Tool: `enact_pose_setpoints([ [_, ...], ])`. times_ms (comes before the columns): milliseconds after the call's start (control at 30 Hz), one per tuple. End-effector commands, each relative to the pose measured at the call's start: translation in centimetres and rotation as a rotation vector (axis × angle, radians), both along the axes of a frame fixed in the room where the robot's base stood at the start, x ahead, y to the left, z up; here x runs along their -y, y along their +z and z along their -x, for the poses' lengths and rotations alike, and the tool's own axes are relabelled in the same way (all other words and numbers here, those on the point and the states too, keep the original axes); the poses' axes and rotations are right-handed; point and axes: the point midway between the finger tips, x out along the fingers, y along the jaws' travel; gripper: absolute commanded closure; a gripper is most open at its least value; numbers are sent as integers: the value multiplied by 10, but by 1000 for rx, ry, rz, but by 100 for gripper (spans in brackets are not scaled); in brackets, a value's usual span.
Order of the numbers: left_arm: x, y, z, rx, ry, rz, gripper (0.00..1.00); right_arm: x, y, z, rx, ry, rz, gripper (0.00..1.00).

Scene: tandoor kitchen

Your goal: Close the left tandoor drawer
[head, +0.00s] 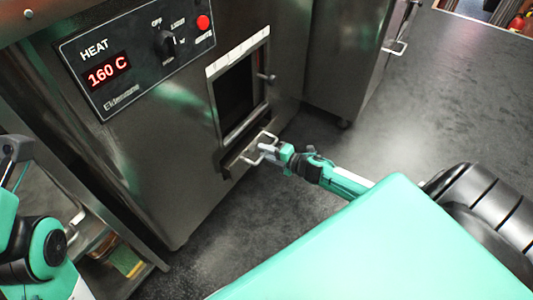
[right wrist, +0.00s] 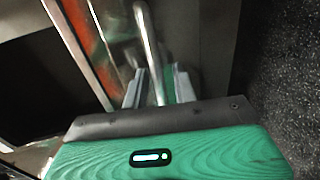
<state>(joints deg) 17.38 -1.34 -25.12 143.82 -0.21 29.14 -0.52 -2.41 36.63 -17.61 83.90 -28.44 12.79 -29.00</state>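The tandoor (head: 180,140) is a steel cabinet with a dark window opening in its front. Below the opening is a narrow drawer (head: 232,166) with a pale metal bar handle (head: 258,154); it seems to stand out a little from the front. My right gripper (head: 268,149) is at this handle. In the right wrist view the handle bar (right wrist: 149,45) runs down between the two grey fingers (right wrist: 159,86). The fingers stand apart, with a gap beside the bar. My left arm shows at the lower left of the head view, but its fingers cannot be made out.
A heat panel (head: 135,55) reading 160 C with a knob and red button is above left. A second steel cabinet (head: 345,60) with a handle (head: 397,47) stands right. A low shelf (head: 125,265) is at lower left. Dark floor (head: 455,90) is free to the right.

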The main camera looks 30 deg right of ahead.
Motion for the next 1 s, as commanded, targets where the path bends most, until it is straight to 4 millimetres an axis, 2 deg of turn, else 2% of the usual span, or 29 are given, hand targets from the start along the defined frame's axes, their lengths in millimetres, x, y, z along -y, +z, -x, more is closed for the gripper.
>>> enact_pose_setpoints([
  [267, 0, 0, 0, -1, 0, 0, 35, 0, 0, -1, 0, 0, 0, 74],
  [400, 0, 0, 0, 0, 0, 0, 35, 0, 0, -1, 0, 0, 0, 100],
  [667, 0, 1, 0, 1, 0, 0, 35, -1, 0, -3, 1, -1, 0, 100],
  [1000, 0, 1, 1, 3, 0, 1, 35, -15, 0, -37, 0, -2, -1, 100],
])
